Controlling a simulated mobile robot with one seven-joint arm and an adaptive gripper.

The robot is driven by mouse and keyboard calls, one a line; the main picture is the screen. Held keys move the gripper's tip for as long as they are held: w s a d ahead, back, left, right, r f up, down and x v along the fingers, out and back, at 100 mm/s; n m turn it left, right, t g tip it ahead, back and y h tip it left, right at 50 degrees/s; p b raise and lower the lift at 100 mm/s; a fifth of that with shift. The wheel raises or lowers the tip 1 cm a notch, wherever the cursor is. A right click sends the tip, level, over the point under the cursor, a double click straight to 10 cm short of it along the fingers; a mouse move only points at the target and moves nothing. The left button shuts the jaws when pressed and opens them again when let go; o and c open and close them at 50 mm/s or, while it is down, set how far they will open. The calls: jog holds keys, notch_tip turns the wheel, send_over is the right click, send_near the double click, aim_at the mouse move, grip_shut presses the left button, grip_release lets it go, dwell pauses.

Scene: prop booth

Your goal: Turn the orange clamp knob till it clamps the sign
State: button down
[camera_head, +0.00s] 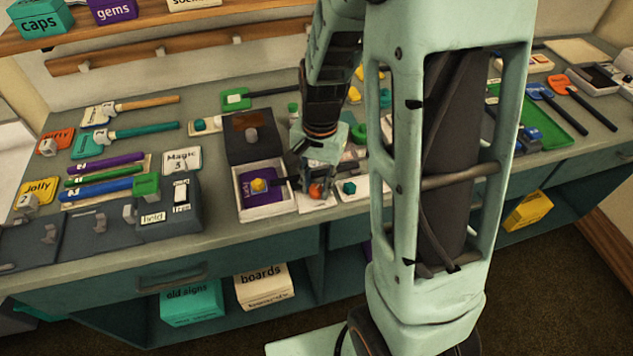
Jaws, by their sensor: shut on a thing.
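The orange clamp knob (316,191) shows low between the fingers of my gripper (317,188), above a small pale base on the bench. My gripper points down and is shut on the knob. The clamp's jaw and any sign in it are mostly hidden by my gripper, so I cannot tell whether the knob is tight. A dark bar (291,182) sticks out to the left of my gripper, towards the white box.
The open white box (286,206) holds a purple card with a yellow knob, close left of my gripper. A teal knob (349,187) stands close right. A "Magic 3" card (181,160) and several signs lie further left. My arm hides the bench's middle right.

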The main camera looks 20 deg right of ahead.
aim_at(317, 190)
jog(key=m+p, duration=0.1)
jog(key=m, duration=0.3)
jog(key=shift+r, duration=0.15)
jog(key=shift+w+m+p, duration=0.1)
jog(key=shift+m+p, duration=0.65)
jog(key=shift+m, duration=0.45)
jog(key=c, duration=1.9)
grip_release()
notch_tip(317, 190, up, 12)
jog(key=shift+s, duration=0.3)
